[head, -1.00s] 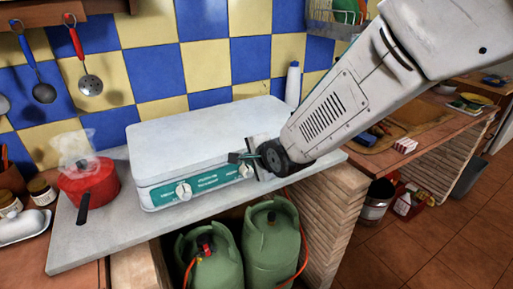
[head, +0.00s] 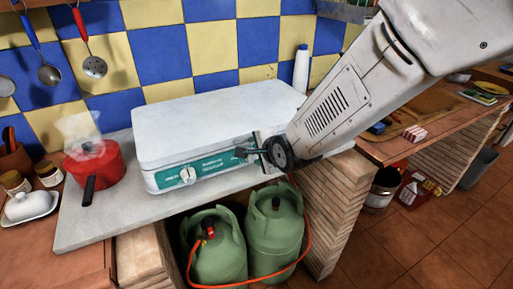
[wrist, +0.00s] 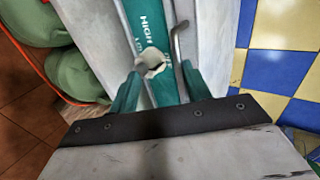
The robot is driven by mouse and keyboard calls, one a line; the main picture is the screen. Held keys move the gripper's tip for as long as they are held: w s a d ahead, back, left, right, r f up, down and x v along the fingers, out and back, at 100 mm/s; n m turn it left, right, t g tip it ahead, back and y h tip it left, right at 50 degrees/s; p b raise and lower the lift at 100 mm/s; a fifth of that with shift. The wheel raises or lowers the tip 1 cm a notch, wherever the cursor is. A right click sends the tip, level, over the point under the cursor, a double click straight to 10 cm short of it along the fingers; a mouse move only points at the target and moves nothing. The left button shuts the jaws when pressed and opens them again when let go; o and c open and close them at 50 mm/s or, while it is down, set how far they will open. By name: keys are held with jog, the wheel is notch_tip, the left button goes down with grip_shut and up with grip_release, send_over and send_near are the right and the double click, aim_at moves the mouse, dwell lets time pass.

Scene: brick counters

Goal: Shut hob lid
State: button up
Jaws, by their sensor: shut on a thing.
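The white hob lid (head: 215,118) lies flat and closed over the hob in the head view. The hob's green front panel (head: 210,167) has a white left knob (head: 187,175). My gripper (head: 247,152) is at the right end of this panel and hides the right knob there. In the wrist view my gripper (wrist: 160,76) has its green fingers on either side of the white right knob (wrist: 150,62), shut on it. A thin grey bent rod (wrist: 177,38) shows beside the knob.
A red pot (head: 98,168) stands left of the hob, and a white bottle (head: 301,70) behind its right end. Green gas bottles (head: 275,232) with an orange hose stand under the counter. Utensils hang on the tiled wall. The counter (head: 110,215) is bare at front left.

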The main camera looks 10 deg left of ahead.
jog(key=shift+s+d+f, duration=0.2)
jog(key=shift+s+f, duration=0.1)
jog(key=shift+f, duration=0.05)
jog(key=v, duration=0.7)
jog(key=shift+r, duration=0.55)
jog(key=s+d+f+n+g+h, duration=0.3)
jog(key=s+d+n+g+h, duration=0.15)
jog(key=s+d+n, duration=0.5)
jog(key=s+d+r+g, duration=0.1)
jog(key=s+d+r, duration=0.3)
jog(key=d, duration=0.3)
jog(key=s+d+r+g+h, duration=0.1)
jog(key=s+d+r, duration=0.3)
jog(key=s+d, duration=0.2)
jog(key=s+d+r+n+g+h, duration=0.1)
jog(key=s+d+r, duration=0.3)
jog(key=d, duration=0.6)
jog(key=shift+s, duration=0.7)
